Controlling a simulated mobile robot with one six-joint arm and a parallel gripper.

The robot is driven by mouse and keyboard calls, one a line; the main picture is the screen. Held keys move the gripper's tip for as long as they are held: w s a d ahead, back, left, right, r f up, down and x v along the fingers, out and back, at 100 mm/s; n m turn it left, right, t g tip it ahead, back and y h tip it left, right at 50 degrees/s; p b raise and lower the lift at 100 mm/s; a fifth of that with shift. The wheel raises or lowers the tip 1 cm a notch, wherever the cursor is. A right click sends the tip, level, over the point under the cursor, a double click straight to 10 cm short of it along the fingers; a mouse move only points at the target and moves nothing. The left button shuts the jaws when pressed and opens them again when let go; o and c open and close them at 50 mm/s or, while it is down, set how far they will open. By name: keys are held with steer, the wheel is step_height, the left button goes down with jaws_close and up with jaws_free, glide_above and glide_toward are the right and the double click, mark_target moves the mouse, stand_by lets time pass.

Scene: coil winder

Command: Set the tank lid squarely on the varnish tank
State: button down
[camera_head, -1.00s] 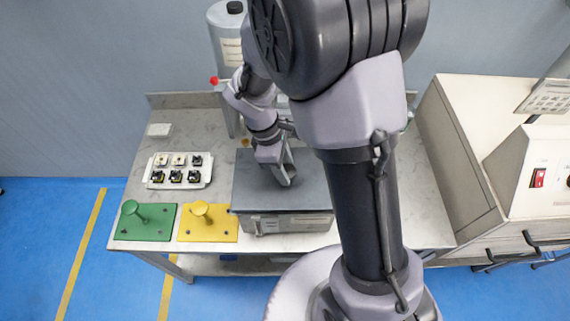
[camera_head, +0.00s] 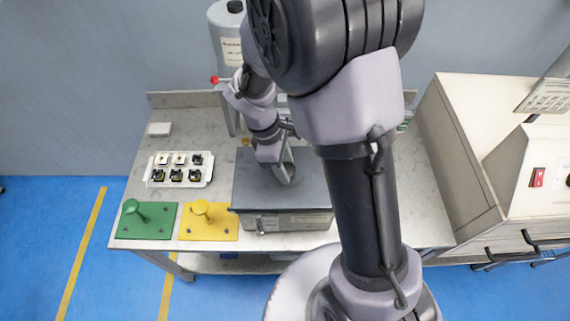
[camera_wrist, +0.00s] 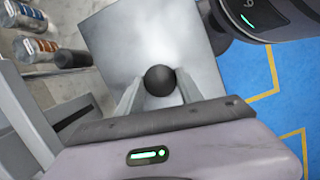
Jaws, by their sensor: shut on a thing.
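The tank lid (camera_head: 252,190) is a flat dark grey plate lying over the varnish tank (camera_head: 291,222), a grey box with labels on its front. In the head view the lid looks roughly in line with the tank; I cannot tell whether it touches the rim all round. My gripper (camera_head: 284,174) is over the lid, and my arm hides part of its right side. In the wrist view my gripper (camera_wrist: 160,92) is shut on the round black knob (camera_wrist: 160,80) of the lid (camera_wrist: 115,35), near its middle.
A white tray of small parts (camera_head: 180,184), a green plate with a peg (camera_head: 144,226) and a yellow plate with a peg (camera_head: 208,233) stand left of the tank. A grey canister (camera_head: 227,55) stands behind. A beige machine (camera_head: 465,160) is at right.

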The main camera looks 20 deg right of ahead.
steer(key=shift+f+b, duration=0.45)
steer(key=shift+f, duration=0.45)
stand_by(0.4)
steer(key=c, duration=0.7)
jaws_free()
steer(key=p+v, duration=0.6)
steer(key=v, duration=1.1)
steer(key=shift+r, duration=0.3)
steer(key=s+m+t+y+b, duration=0.1)
steer(key=s+m+t+b, duration=0.1)
steer(key=s+m+b, duration=0.2)
steer(key=s+m+t+y+b, duration=0.2)
steer(key=s+m+t+b, duration=0.1)
steer(key=s+m, duration=0.3)
steer(key=s+f+m+t+y+b, duration=0.1)
steer(key=s+m+t+b, duration=0.1)
steer(key=s+m+b, duration=0.3)
steer(key=shift+s+d+m+y+b, duration=0.15)
steer(key=shift+d+m+y+b, duration=0.2)
steer(key=shift+m, duration=0.55)
